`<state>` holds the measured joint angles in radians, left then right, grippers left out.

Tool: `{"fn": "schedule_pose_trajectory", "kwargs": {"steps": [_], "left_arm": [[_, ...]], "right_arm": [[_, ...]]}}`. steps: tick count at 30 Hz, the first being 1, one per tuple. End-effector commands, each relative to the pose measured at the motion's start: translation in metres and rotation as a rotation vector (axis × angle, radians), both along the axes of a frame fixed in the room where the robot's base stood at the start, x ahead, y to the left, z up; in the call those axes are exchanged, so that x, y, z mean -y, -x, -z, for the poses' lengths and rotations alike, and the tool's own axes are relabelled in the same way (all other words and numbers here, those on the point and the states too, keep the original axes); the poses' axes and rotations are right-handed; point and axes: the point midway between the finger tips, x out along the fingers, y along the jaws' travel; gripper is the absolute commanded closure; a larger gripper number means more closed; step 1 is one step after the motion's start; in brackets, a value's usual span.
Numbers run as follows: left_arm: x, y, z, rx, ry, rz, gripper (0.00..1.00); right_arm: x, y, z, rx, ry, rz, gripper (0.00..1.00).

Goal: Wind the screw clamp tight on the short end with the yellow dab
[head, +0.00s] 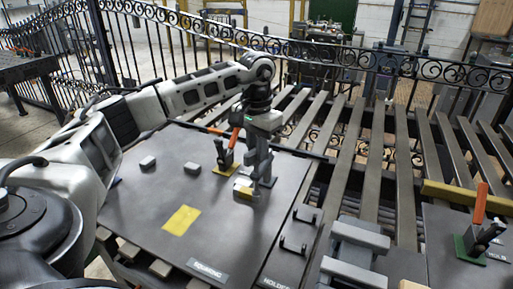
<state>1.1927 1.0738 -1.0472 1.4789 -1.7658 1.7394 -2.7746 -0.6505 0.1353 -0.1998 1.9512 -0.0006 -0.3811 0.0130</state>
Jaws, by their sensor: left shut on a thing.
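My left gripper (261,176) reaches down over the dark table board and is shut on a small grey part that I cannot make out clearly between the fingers. A pale grey piece with a yellow dab (243,191) lies at the fingers' left side. Just left of the gripper stands a clamp with an orange handle (234,138) on a yellow base. Which part is the screw clamp's spindle, and whether it touches the dabbed end, cannot be told. My right gripper is not in view.
A grey fixture (355,250) stands at the lower right. Another orange-handled clamp (480,205) has a green base at the far right. Slats and a scrolled fence lie behind.

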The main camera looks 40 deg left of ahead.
Motion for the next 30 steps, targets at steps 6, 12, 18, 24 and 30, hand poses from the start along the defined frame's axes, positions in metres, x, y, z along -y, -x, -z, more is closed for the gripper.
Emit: {"fn": "schedule_pose_trajectory", "kwargs": {"steps": [6,12,18,24,30], "left_arm": [[-0.0006,-0.0008,-0.0032,0.006,0.000,0.106,1.00],[-0.0008,-0.0010,-0.0034,0.007,-0.001,0.156,1.00],[-0.0010,-0.0011,-0.0037,0.007,-0.001,0.170,1.00],[-0.0011,-0.0012,-0.0039,0.008,-0.001,0.169,1.00],[-0.0011,-0.0012,-0.0038,0.008,-0.001,0.168,0.62]], "right_arm": [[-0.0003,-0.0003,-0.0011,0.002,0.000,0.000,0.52],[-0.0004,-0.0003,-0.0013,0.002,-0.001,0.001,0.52],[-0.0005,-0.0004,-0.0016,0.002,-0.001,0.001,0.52],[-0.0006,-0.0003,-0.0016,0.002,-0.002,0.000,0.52],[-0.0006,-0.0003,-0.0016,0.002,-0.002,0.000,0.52]]}}
